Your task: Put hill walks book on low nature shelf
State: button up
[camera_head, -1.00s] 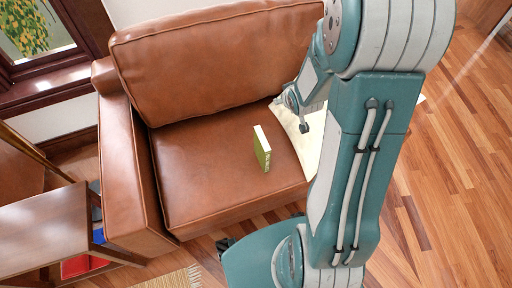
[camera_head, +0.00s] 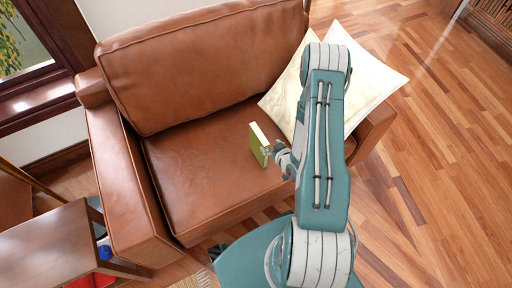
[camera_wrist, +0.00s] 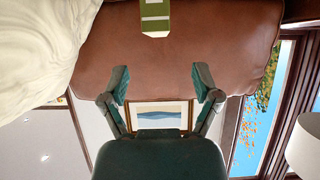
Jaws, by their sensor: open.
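A green book (camera_head: 256,150) with pale page edges stands upright on the brown leather seat. No title is legible, so I cannot tell whether it is the hill walks book. My gripper (camera_head: 272,152) is close to the book's right side in the head view. In the wrist view, my gripper (camera_wrist: 161,84) is open, with nothing between its fingers. The book (camera_wrist: 155,20) shows at the top edge there, beyond the fingertips and partly cut off. I cannot make out a shelf marked for nature.
The leather armchair (camera_head: 185,165) has a raised left arm and back around the seat. A cream cushion (camera_head: 372,82) leans at its right. A wooden table (camera_head: 45,240) stands at lower left, with blue and red things below. Dark slatted furniture (camera_head: 490,22) is at top right.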

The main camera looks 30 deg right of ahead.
aim_at(261, 136)
jog(key=x, duration=0.4)
jog(key=shift+w+d, duration=0.1)
jog(key=shift+d, duration=0.3)
jog(key=x, duration=0.5)
jog(key=shift+a+r, duration=0.15)
jog(key=shift+a, duration=0.25)
jog(key=shift+w+f, duration=0.2)
jog(key=shift+w, duration=0.15)
jog(key=shift+w+d, duration=0.15)
jog(key=shift+d, duration=0.05)
jog(key=shift+a, duration=0.1)
grip_shut()
